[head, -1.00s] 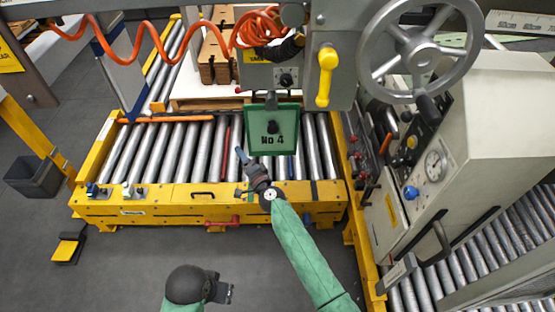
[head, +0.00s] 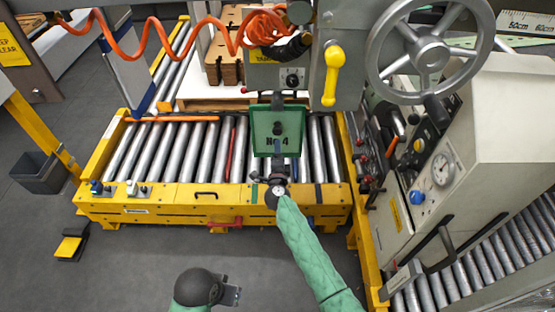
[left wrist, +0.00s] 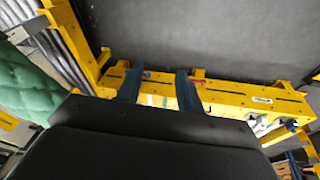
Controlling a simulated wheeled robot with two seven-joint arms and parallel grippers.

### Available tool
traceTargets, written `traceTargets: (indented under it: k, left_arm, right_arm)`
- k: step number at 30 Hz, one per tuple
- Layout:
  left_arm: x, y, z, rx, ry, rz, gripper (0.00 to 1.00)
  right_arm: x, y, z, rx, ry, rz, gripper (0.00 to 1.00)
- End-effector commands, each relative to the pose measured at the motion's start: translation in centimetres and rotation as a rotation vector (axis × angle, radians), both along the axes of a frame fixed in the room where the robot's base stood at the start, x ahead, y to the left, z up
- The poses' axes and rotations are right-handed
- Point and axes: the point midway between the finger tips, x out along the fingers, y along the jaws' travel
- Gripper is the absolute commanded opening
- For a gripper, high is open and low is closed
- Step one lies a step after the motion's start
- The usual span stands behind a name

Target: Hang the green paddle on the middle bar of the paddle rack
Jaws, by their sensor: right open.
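A green plate marked "No 4" (head: 262,124), which looks like the green paddle, hangs below the grey control box with a dark knob on its face. A dark bracket (head: 277,98) shows at its top edge; I cannot tell whether this is a bar of the rack. My right gripper (head: 279,150) is open and points up at the plate, its fingers covering part of the lettering. I cannot tell whether it touches. My left gripper (head: 237,295) is low in the head view; its two blue fingers stand apart and empty in the left wrist view (left wrist: 160,86).
A yellow-framed roller conveyor (head: 160,205) lies behind and below the plate. A yellow handle (head: 333,75) and a handwheel (head: 430,50) are to the upper right. A cream gauge console (head: 470,150) stands at the right. An orange coiled hose (head: 150,40) hangs across the top.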

Motion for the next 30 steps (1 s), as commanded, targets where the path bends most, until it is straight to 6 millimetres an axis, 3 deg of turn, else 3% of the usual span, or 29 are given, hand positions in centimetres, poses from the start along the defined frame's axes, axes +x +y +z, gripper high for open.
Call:
traceTargets:
  k: [15,30]
  left_arm:
    - [1.0,-2.3,-3.2,-0.052,-0.068,-0.026,0.37]
    - [1.1,-2.6,-2.7,-0.060,-0.071,-0.022,0.37]
  right_arm:
    - [4.2,0.0,-0.2,0.000,-0.001,0.001,0.65]
    - [8.2,0.1,0.0,0.001,0.000,0.001,0.65]
